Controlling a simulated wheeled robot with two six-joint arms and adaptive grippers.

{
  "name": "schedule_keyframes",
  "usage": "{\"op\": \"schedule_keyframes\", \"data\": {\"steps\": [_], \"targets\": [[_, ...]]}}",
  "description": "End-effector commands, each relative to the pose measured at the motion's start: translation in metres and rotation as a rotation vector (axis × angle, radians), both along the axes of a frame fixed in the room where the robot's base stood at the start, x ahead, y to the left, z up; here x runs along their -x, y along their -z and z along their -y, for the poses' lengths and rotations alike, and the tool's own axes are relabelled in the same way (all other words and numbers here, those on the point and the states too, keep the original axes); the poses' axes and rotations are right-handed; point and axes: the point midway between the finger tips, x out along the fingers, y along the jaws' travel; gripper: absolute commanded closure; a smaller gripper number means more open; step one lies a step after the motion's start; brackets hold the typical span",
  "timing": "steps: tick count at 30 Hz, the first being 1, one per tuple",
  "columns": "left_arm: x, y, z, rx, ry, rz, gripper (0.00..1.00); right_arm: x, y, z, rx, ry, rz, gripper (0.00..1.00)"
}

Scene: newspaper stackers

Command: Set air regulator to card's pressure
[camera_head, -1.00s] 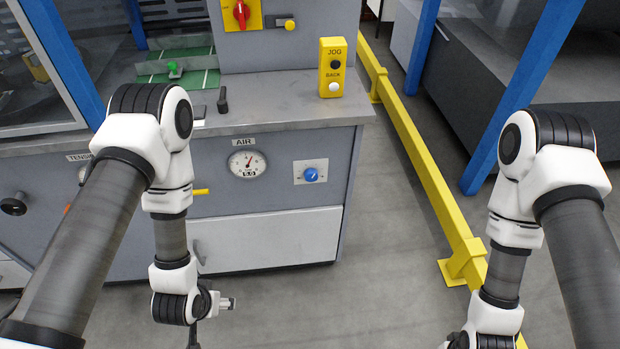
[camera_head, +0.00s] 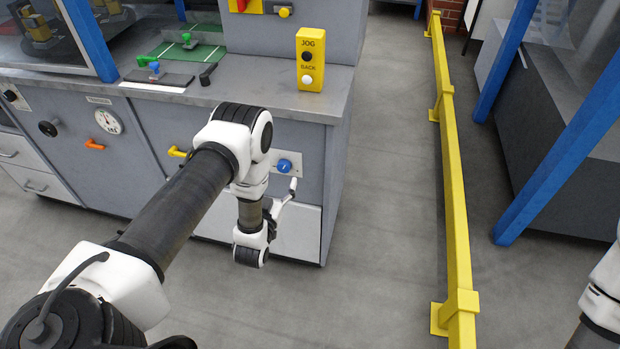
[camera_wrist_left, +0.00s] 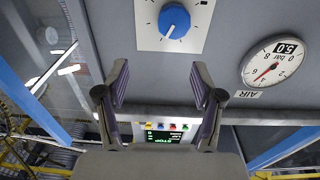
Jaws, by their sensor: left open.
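The blue regulator knob (camera_head: 285,166) sits on a pale plate on the cabinet front, with a white pointer line in the left wrist view (camera_wrist_left: 174,20). The air gauge (camera_wrist_left: 277,62) shows upside down there, with a red needle and a readout of 5.0. In the head view my left arm hides this gauge. My left gripper (camera_head: 291,190) is just in front of and below the knob. Its fingers (camera_wrist_left: 160,82) are open and empty, apart from the knob. I cannot make out a pressure card. My right gripper is out of view.
A yellow JOG/BACK button box (camera_head: 310,60) stands on the worktop's right end. A yellow rail (camera_head: 450,180) runs along the floor at right. An orange handle (camera_head: 94,144) and yellow handle (camera_head: 177,152) stick out from the cabinet. Floor between cabinet and rail is clear.

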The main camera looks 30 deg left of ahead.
Motion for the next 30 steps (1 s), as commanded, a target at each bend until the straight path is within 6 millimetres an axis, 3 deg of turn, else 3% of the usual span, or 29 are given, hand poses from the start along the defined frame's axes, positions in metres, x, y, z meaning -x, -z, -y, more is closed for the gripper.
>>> {"op": "schedule_keyframes", "data": {"steps": [2,7,18,28,29,30], "targets": [[0.010,0.019,-0.010,-0.003,-0.017,-0.022,0.33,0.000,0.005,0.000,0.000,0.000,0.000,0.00],[0.014,0.029,-0.012,-0.003,-0.021,-0.043,0.33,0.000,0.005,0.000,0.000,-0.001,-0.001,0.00],[-0.048,0.029,-0.027,-0.003,-0.020,-0.043,0.33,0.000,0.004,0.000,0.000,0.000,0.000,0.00],[-0.058,0.029,-0.029,-0.002,-0.020,-0.046,0.33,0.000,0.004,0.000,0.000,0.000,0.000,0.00],[-0.058,0.029,-0.029,-0.002,-0.020,-0.046,0.40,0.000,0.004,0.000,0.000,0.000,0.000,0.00],[-0.058,0.029,-0.029,-0.002,-0.020,-0.046,0.54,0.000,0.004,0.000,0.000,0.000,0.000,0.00]]}}
